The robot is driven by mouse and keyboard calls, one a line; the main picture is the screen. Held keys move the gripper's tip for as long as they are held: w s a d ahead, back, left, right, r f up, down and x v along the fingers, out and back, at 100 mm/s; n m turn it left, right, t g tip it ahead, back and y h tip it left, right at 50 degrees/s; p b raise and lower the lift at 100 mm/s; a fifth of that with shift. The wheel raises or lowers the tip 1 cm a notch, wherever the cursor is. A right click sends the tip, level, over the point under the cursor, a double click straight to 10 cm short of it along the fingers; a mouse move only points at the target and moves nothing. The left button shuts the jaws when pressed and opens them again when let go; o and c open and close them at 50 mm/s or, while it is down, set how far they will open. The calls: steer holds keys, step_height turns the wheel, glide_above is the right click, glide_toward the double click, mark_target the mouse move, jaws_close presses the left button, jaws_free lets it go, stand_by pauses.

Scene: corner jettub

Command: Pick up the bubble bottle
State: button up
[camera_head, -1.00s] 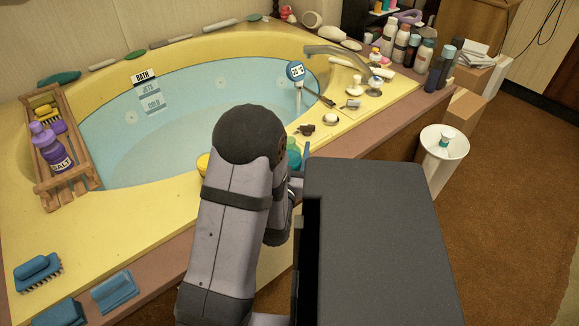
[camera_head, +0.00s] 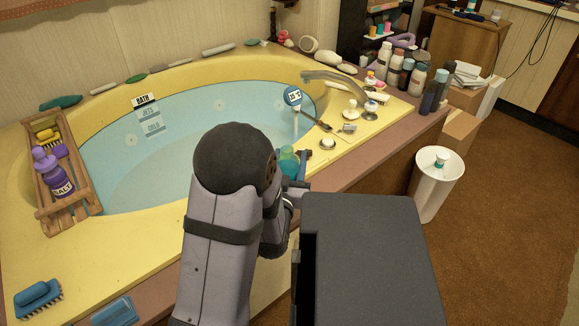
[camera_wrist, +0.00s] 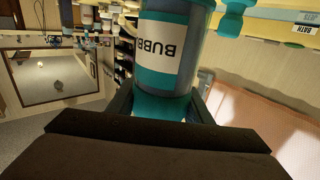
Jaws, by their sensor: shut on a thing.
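The bubble bottle (camera_wrist: 172,45) is teal with a pale label reading "BUBB", upside down in the wrist view like the bath sign there. My gripper (camera_wrist: 160,103) is shut on the bottle, with one finger on each side of its teal end. In the head view a small teal-green part of the bottle (camera_head: 288,160) shows just past my arm, by the tub's near rim. My gripper (camera_head: 296,187) is partly seen there; my arm hides much of the bottle.
The yellow corner tub (camera_head: 150,222) holds blue water. A wooden rack (camera_head: 84,208) with a purple salt bottle (camera_head: 53,176) lies across its left side. A faucet (camera_head: 333,78) and several bottles stand at the right. A white bin (camera_head: 436,185) is on the floor.

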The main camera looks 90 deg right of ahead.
step_height(320, 180, up, 12)
steer(key=p, duration=0.4)
steer(key=shift+r, duration=0.2)
steer(key=shift+f, duration=0.1)
steer(key=w+a+f+p, duration=0.1)
steer(key=w+a+f, duration=0.2)
steer(key=w+f, duration=0.2)
steer(key=w+a+f+p, duration=0.2)
steer(key=w+f, duration=0.3)
steer(key=f, duration=0.4)
steer(key=shift+w+a, duration=0.3)
steer(key=shift+a, duration=0.5)
steer(key=shift+w+n+p, duration=0.1)
steer(key=shift+n+p, duration=0.2)
steer(key=shift+p, duration=0.4)
